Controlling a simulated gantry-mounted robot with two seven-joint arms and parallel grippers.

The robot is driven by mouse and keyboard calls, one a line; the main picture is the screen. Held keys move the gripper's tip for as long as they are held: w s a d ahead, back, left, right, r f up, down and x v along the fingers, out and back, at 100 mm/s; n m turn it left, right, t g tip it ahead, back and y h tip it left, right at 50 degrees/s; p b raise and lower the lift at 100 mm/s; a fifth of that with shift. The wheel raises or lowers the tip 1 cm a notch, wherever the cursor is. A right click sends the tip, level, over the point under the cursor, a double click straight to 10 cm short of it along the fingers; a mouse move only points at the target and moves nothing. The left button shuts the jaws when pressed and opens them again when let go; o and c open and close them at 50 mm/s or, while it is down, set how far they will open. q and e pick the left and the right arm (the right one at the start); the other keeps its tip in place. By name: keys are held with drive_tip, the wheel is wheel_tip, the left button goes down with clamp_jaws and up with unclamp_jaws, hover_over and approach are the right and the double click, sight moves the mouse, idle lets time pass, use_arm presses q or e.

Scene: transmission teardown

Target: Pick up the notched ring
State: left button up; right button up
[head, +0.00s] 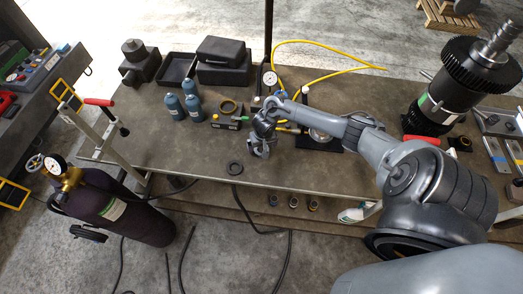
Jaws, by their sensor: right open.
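A small dark ring (235,168) lies flat near the front edge of the table. Notches are too small to make out on either, so I cannot tell which is the notched ring. My right gripper (262,153) is open and points down over the table, to the right of and slightly behind the dark ring, apart from it. My left gripper is not in view.
Blue bottles (194,107) and black bins (224,64) stand at the back left of the table (165,150). A large dark gear assembly (450,95) stands at the right. The table's front left is mostly clear.

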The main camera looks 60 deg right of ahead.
drive_tip(key=shift+w+d+f, duration=0.15)
drive_tip(key=shift+f, duration=1.05)
drive_tip(key=shift+c, duration=0.2)
drive_tip(key=c, duration=1.3)
drive_tip(key=shift+r, duration=0.1)
